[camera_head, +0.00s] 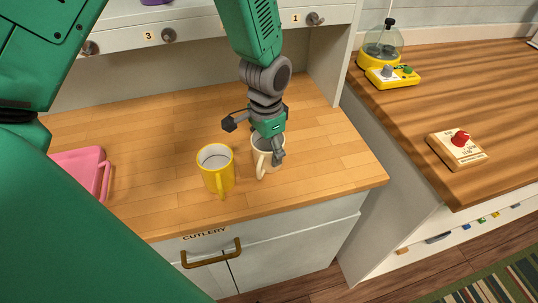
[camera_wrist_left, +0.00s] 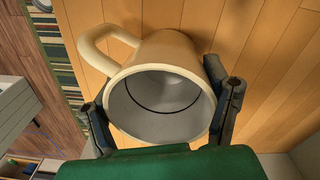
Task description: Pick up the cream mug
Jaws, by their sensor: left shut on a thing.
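The cream mug (camera_head: 261,164) stands on the wooden counter (camera_head: 318,140), partly hidden by my gripper. In the left wrist view the cream mug (camera_wrist_left: 172,52) shows its open grey mouth toward the camera and its handle at the upper left. My left gripper (camera_head: 277,150) comes down over the mug from above. Its fingers (camera_wrist_left: 165,112) lie on both sides of the mug near the rim and are shut on it. I cannot tell whether the mug is clear of the counter. My right gripper is not in view.
A yellow mug (camera_head: 217,170) stands just left of the cream mug. A pink item (camera_head: 82,172) is at the counter's left. To the right, a higher wooden top (camera_head: 420,110) bears a yellow appliance (camera_head: 388,70) and a block with a red knob (camera_head: 458,147).

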